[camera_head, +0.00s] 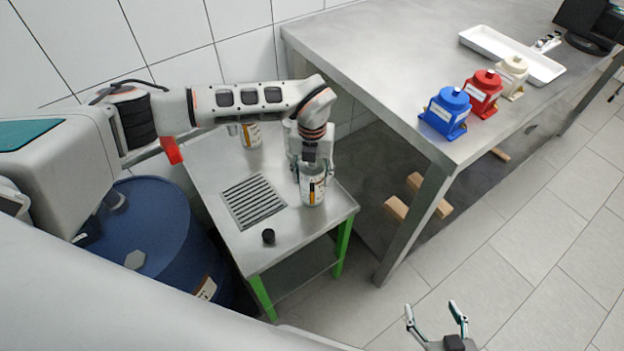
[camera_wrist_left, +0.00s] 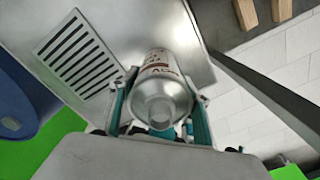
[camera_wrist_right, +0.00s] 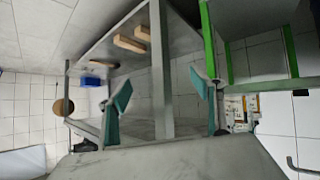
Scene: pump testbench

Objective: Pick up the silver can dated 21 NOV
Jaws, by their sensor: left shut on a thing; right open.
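A silver can (camera_head: 313,189) with a white and orange label stands near the right edge of the small metal table (camera_head: 215,170). My left gripper (camera_head: 312,170) is shut on this can from above. In the left wrist view the silver can (camera_wrist_left: 162,95) sits between the teal fingers of my left gripper (camera_wrist_left: 158,118). Its date is not readable. A second can (camera_head: 251,136) with an orange label stands at the back of the small table, partly behind my left arm. My right gripper (camera_head: 436,315) is open and empty over the floor; its spread fingers show in the right wrist view (camera_wrist_right: 160,100).
The large steel bench (camera_head: 375,60) carries blue (camera_head: 446,112), red (camera_head: 482,93) and cream (camera_head: 512,76) pumps and a white tray (camera_head: 510,54).

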